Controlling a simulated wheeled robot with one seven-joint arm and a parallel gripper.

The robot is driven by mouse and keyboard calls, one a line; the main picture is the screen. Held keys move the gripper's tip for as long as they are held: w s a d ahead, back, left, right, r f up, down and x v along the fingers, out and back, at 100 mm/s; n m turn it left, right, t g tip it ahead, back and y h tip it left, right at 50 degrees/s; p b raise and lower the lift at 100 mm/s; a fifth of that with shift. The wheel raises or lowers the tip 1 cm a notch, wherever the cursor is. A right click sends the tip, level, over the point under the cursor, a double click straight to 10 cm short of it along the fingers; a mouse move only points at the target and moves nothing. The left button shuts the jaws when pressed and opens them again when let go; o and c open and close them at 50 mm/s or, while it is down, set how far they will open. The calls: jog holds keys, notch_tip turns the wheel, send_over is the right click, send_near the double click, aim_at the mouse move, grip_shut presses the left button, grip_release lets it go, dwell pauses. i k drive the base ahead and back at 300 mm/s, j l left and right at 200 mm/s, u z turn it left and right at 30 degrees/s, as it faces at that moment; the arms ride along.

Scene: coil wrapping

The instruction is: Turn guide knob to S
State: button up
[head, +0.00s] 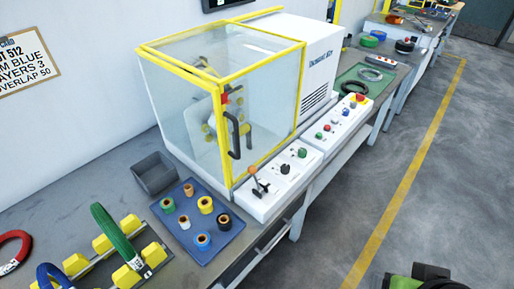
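A white control panel (270,203) lies along the front of the wrapping machine (225,85). It carries an orange-tipped lever (258,186), a black knob (285,169) and a green-topped knob (302,153). A second white panel (333,143) further right carries several small coloured buttons and knobs. The labels are too small to read, so I cannot tell which knob is the guide knob, nor where it points. My gripper is not recognisable in the head view.
A blue tray (215,246) with several tape rolls and a grey bin (154,173) stand left of the machine. A yellow-blocked rack (120,262) holds coils. A green mat (382,84) lies further right. The floor (440,190) before the bench is mostly clear.

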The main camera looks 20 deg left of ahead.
aim_at(285, 168)
jog(key=i+u, duration=0.2)
jog(key=u, duration=0.25)
jog(key=i+u, duration=0.2)
jog(key=u, duration=0.2)
jog(key=i+l+u, duration=0.15)
jog(key=u, duration=0.3)
jog(key=i+l+u, duration=0.2)
jog(key=u, duration=0.2)
jog(key=i+l+u, duration=0.1)
jog(key=i+u, duration=0.15)
jog(key=u, duration=0.2)
